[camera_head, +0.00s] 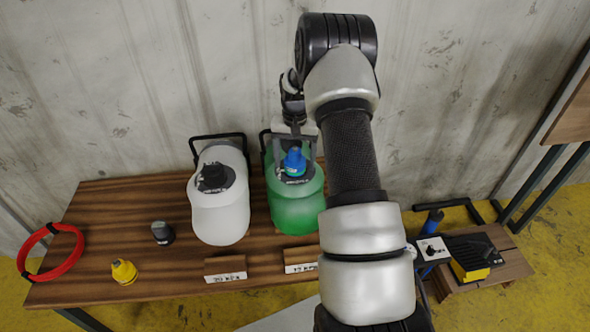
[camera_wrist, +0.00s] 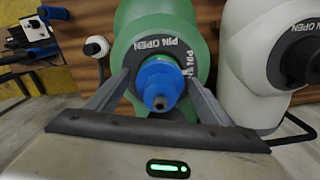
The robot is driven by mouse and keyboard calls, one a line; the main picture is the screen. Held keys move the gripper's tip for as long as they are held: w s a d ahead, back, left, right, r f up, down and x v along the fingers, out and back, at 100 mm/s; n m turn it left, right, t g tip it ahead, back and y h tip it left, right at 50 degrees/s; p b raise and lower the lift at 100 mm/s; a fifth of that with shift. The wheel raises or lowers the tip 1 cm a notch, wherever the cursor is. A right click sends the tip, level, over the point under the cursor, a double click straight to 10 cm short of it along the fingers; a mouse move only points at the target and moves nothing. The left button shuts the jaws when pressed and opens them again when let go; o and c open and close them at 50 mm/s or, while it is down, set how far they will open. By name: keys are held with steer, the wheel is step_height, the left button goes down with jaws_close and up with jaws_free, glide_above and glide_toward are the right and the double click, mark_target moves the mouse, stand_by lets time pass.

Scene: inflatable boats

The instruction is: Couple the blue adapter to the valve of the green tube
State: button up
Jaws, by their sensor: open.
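The green tube (camera_head: 297,212) stands on the wooden table, with a dark valve ring on top marked "PIN OPEN" (camera_wrist: 178,44). The blue adapter (camera_head: 294,161) sits upright at the valve of the green tube; it also shows in the wrist view (camera_wrist: 160,82). Whether it is locked in the valve cannot be told. My gripper (camera_head: 296,165) is over the green tube, its fingers on both sides of the blue adapter. In the wrist view my gripper (camera_wrist: 158,88) is open, with gaps between the fingers and the adapter.
A white tube (camera_head: 220,212) with a dark valve stands left of the green one. A black adapter (camera_head: 162,232), a yellow adapter (camera_head: 124,271) and a red hose ring (camera_head: 52,252) lie further left. A low bench (camera_head: 508,264) with a pump (camera_head: 433,249) stands at right.

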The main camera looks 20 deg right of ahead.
step_height(320, 180, up, 17)
steer(key=shift+r+p, duration=0.2)
steer(key=shift+p, duration=0.25)
stand_by(0.4)
